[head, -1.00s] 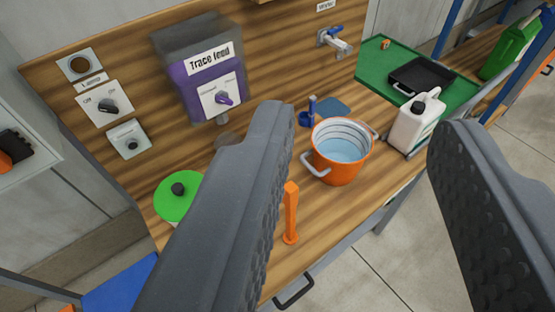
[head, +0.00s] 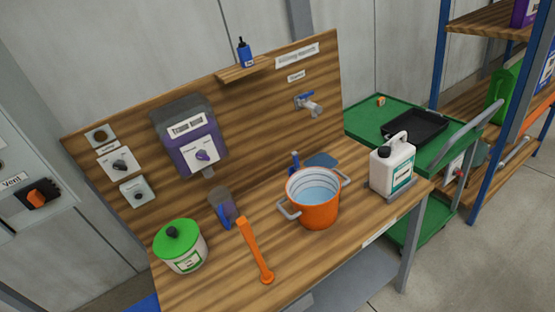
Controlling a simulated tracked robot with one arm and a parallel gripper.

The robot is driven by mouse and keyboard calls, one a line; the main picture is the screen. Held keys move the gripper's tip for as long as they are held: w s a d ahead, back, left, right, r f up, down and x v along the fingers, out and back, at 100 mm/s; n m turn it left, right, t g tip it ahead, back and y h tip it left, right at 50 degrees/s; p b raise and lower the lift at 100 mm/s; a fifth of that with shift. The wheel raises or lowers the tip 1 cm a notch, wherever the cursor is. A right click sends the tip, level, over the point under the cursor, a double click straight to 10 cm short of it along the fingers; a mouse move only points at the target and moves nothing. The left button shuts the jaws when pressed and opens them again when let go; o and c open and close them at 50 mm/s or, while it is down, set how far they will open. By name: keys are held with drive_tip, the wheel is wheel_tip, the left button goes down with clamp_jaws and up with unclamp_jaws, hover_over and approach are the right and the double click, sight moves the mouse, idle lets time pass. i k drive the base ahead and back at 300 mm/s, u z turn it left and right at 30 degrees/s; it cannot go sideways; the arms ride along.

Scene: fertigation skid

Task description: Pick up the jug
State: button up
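A clear, greyish jug (head: 222,206) with a blue handle stands on the wooden bench, below the purple Trace feed box and between the green-lidded pot and the orange bucket. A white canister (head: 393,167) with a handle and a green label stands upright at the bench's right end on a grey plate. My gripper is not in this view, and nothing held shows.
An orange bucket (head: 315,200) with bluish liquid stands mid-bench. A green-lidded pot (head: 181,246) and an orange tool (head: 256,250) are at the front left. The Trace feed box (head: 190,135) and a tap (head: 308,104) project from the backboard. A green cart (head: 360,121) stands at right.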

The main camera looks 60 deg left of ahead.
sight(220, 199)
drive_tip(key=z, duration=0.5)
drive_tip(key=i, duration=2.65)
drive_tip(key=u, duration=3.75)
drive_tip(key=i, duration=0.7)
drive_tip(key=u, duration=0.15)
